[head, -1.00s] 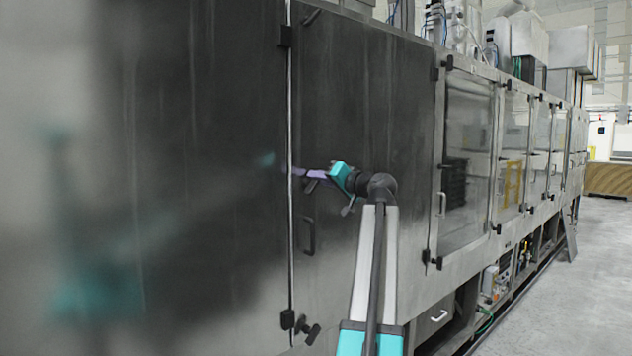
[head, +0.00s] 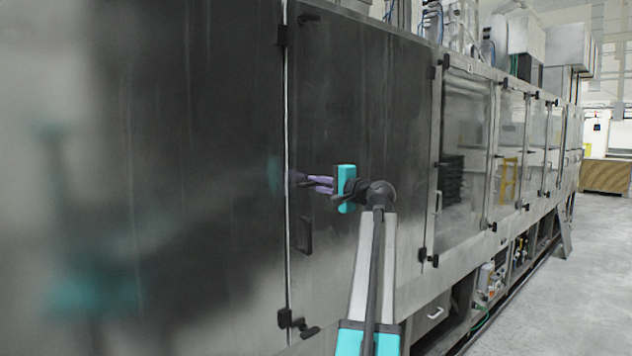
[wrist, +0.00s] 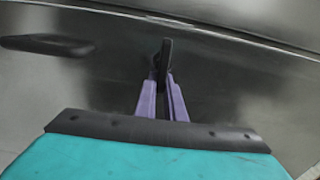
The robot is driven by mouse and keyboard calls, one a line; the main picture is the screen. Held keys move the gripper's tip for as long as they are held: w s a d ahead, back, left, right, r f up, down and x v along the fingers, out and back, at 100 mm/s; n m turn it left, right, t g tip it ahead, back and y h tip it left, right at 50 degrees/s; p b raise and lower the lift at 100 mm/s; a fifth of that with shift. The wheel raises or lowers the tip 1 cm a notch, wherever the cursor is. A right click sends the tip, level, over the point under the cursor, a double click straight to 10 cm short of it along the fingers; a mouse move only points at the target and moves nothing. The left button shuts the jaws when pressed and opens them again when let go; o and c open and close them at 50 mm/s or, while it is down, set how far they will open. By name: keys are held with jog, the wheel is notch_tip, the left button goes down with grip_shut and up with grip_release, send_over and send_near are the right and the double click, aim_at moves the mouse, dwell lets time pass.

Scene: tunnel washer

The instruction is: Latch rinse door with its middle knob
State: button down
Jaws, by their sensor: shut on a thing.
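The rinse door (head: 370,100) is a dark steel panel, and its left edge looks flush along a thin bright seam. My gripper (head: 300,181) reaches to this edge at mid height, its teal body upright. In the wrist view, the purple fingers (wrist: 162,98) are closed on both sides of the black middle knob (wrist: 165,58), which points along them. The fingers hide the knob in the head view. The top knob (head: 309,17) and bottom knob (head: 309,330) show on the same door edge, both lying roughly sideways. Whether the middle latch is engaged cannot be told.
A black pull handle (head: 304,234) sits on the door just below my gripper; it also shows at left in the wrist view (wrist: 47,45). A glazed door (head: 465,160) stands to the right. The floor (head: 560,300) at right is clear.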

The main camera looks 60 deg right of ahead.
dwell(0.5)
jog(key=c, duration=1.8)
grip_release()
jog(key=shift+f+m, duration=0.1)
jog(key=shift+m, duration=0.2)
jog(key=shift+c, duration=0.2)
jog(key=shift+s, duration=0.1)
jog(key=b+v, duration=0.4)
jog(key=v, duration=0.9)
jog(key=shift+s+a, duration=0.2)
jog(key=shift+s, duration=0.05)
